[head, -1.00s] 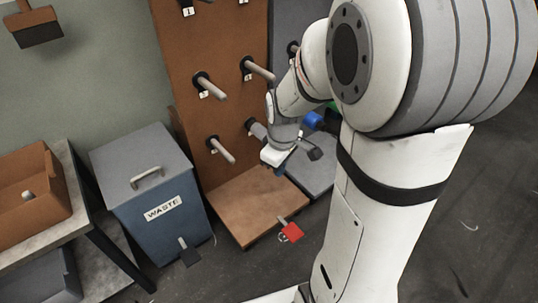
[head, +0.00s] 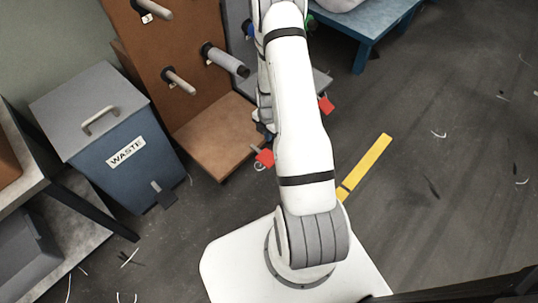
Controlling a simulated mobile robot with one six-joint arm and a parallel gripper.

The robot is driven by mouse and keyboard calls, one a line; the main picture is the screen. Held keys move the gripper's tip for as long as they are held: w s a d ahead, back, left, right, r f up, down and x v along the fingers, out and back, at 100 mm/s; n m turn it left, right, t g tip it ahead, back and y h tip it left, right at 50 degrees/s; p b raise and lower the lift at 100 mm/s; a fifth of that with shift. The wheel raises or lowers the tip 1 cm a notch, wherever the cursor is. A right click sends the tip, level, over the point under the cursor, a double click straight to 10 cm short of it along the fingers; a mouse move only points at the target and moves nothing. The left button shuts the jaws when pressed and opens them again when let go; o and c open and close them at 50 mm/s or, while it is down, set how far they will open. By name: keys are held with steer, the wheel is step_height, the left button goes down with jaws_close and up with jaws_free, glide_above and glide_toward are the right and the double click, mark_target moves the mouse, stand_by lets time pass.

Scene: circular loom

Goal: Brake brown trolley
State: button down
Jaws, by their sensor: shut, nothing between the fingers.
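The brown trolley (head: 208,133) stands left of centre, with an upright pegged back panel and a flat base. A red brake pedal (head: 264,158) sticks out at the front right of its base on a short stem; it looks raised, though its exact tilt is hard to tell. My gripper (head: 266,131) is shut and empty, close above and behind the red pedal near the base's right edge. It appears apart from the pedal. My own white arm hides part of the gripper and the trolley's right side.
A blue waste bin (head: 118,160) with a grey lid and black foot pedal stands left of the trolley. A grey trolley with another red pedal (head: 326,104) is mostly behind my arm. A blue table (head: 368,28) is at the back. Floor to the right is open, with a yellow stripe (head: 370,162).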

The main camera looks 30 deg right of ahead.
mark_target(268, 158)
step_height(268, 158, down, 14)
steer(key=b, duration=0.4)
steer(key=shift+b, duration=0.4)
